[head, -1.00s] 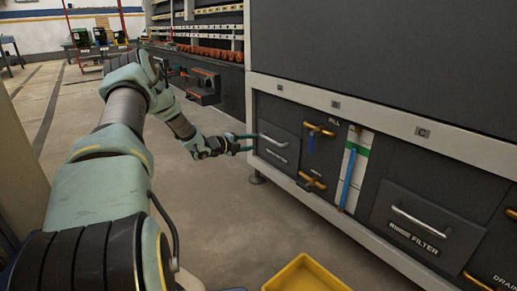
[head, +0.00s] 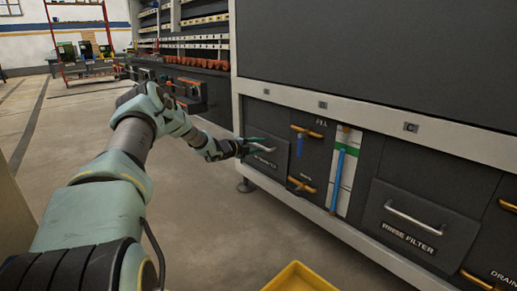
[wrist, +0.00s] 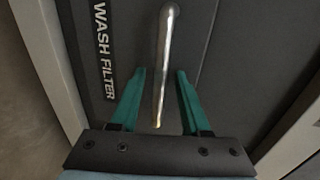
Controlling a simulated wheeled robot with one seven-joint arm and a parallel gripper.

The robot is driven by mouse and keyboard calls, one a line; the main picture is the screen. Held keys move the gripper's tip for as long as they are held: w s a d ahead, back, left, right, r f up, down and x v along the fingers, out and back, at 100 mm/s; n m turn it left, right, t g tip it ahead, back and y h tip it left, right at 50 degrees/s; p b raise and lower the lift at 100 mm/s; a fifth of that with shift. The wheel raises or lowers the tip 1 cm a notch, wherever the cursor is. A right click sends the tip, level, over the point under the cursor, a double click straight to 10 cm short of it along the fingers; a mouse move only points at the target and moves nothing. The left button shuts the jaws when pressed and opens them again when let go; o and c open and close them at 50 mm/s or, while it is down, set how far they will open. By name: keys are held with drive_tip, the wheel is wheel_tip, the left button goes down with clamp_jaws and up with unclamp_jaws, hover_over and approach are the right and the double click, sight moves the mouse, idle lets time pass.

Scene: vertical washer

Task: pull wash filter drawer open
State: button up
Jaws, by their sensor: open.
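The wash filter drawer is the dark panel (head: 283,150) at the left end of the washer's lower front in the head view, and it looks closed. Its "WASH FILTER" label (wrist: 104,50) and metal bar handle (wrist: 166,40) show in the wrist view. My gripper (wrist: 161,72) is open, with one teal finger on each side of the handle's near part. I cannot tell whether either finger touches it.
The rinse filter drawer (head: 415,225) is farther right. Orange valve handles (head: 306,131) and a blue-marked gauge (head: 337,178) lie between the drawers. A yellow bin (head: 300,279) is on the floor at the bottom. The floor left of the washer is clear.

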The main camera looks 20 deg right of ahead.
clamp_jaws()
idle(0.3)
idle(1.1)
